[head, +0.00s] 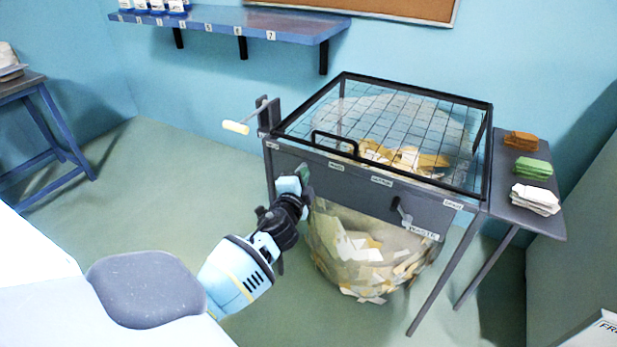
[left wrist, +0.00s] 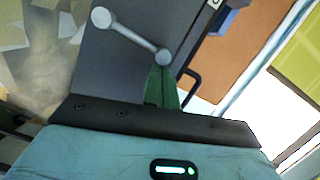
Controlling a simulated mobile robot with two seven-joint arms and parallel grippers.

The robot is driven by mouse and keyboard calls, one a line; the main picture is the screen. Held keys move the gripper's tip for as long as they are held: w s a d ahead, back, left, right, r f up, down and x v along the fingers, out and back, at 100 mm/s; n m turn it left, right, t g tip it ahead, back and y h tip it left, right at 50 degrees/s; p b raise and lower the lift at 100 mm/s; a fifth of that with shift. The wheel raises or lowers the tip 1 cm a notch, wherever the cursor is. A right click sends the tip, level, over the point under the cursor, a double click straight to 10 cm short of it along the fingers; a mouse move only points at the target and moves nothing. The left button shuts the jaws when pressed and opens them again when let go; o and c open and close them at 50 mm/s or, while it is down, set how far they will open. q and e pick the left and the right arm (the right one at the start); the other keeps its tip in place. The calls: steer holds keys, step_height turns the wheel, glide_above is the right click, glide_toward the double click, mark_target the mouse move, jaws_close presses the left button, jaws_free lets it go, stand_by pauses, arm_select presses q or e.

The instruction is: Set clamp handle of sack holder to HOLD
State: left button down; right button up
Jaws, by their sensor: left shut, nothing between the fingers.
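The sack holder (head: 375,182) is a dark frame with a wire-grid top around a clear sack (head: 340,245) of paper scraps. My left gripper (head: 305,180) is shut and empty in front of the panel's left part, left of the lever. Its green fingers (left wrist: 161,88) overlap the lever's pivot end in the wrist view; contact is unclear. My right gripper is out of view.
A crank with a pale grip (head: 236,127) sticks out at the holder's left. A black bar handle (head: 333,143) is on the lid's front edge. A side shelf (head: 540,216) carries brown, green and white stacks. Floor (head: 190,180) left of the holder is clear.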

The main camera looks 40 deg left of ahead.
arm_select(q)
steer(key=shift+s+a+r+n+g+p, duration=0.2)
steer(key=shift+a+r+n+g+p, duration=0.15)
steer(key=shift+a+n+p, duration=0.5)
steer(key=shift+s+a+r+n+h+p, duration=0.15)
steer(key=shift+a+n+h+p, duration=0.25)
steer(key=shift+a+n+p, duration=0.35)
steer(key=shift+s+a+n+p, duration=0.15)
steer(key=shift+a+n+p, duration=0.4)
steer(key=shift+n, duration=0.25)
steer(key=shift+s+a+f+n+h+p, duration=0.2)
steer(key=shift+a+f+n+h+p, duration=0.25)
steer(key=shift+a+n, duration=0.3)
steer(key=shift+a+f, duration=0.2)
steer(key=shift+a, duration=0.1)
steer(key=shift+s, duration=0.1)
steer(key=shift+a, duration=0.1)
steer(key=shift+p, duration=0.3)
